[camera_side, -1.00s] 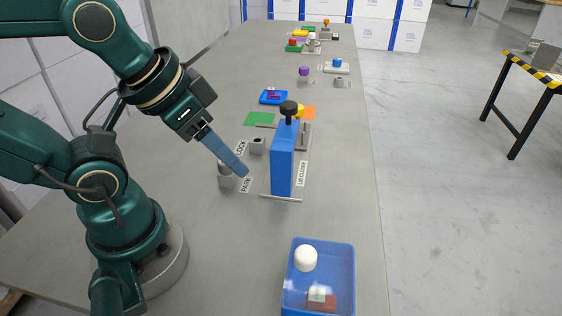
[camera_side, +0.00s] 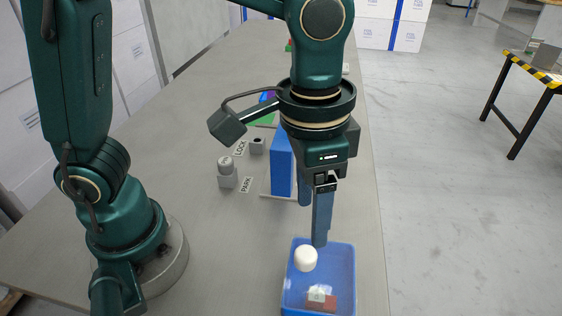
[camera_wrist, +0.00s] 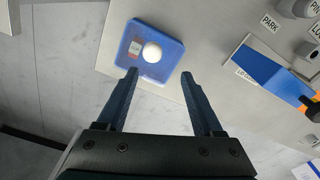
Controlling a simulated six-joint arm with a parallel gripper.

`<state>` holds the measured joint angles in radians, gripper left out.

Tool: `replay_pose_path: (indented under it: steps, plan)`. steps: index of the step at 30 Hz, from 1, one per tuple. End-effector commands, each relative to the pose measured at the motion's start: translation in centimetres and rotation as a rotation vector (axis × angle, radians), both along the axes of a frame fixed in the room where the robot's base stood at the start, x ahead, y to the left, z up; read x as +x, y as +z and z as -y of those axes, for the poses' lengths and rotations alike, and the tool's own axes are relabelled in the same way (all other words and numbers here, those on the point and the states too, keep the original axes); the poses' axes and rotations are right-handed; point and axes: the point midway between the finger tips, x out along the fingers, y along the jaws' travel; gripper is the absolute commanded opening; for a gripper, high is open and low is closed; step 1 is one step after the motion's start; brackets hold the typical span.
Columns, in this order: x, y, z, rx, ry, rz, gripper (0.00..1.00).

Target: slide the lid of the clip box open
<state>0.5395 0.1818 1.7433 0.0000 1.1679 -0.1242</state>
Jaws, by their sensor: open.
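A tall blue box (camera_side: 281,165) stands on a grey plate in the side view, its right part and top hidden by my arm. In the wrist view the blue box (camera_wrist: 268,78) lies at the right, beside a label that seems to read LID CLOSED (camera_wrist: 246,78), with a black knob (camera_wrist: 309,106) at its end. I cannot tell the lid apart from the body. My gripper (camera_side: 313,225) points down, open, in front of the box and over the near blue tray (camera_side: 350,275). Nothing is between the fingers in the wrist view (camera_wrist: 160,74).
A grey post with a round cap (camera_side: 226,168) stands by the PARK label (camera_side: 246,185); a lower socket (camera_side: 257,145) is by LOCK (camera_side: 240,148). The table left of the tray is clear.

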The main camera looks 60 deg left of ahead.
Motion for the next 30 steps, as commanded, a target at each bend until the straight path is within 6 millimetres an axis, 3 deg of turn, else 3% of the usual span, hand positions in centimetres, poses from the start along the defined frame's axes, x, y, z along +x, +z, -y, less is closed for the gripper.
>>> replay_pose_path:
  steps: [4, 16, 27, 30]
  plan:
    - [-0.9, -1.5, 1.0, 0.027, -0.051, -0.042, 0.68]
    - [-1.1, -5.8, 1.1, 0.028, -0.056, -0.045, 0.68]
    - [-1.0, -6.5, 1.1, 0.025, -0.056, -0.041, 0.68]
    - [-1.0, -6.5, 1.1, 0.025, -0.056, -0.041, 0.30]
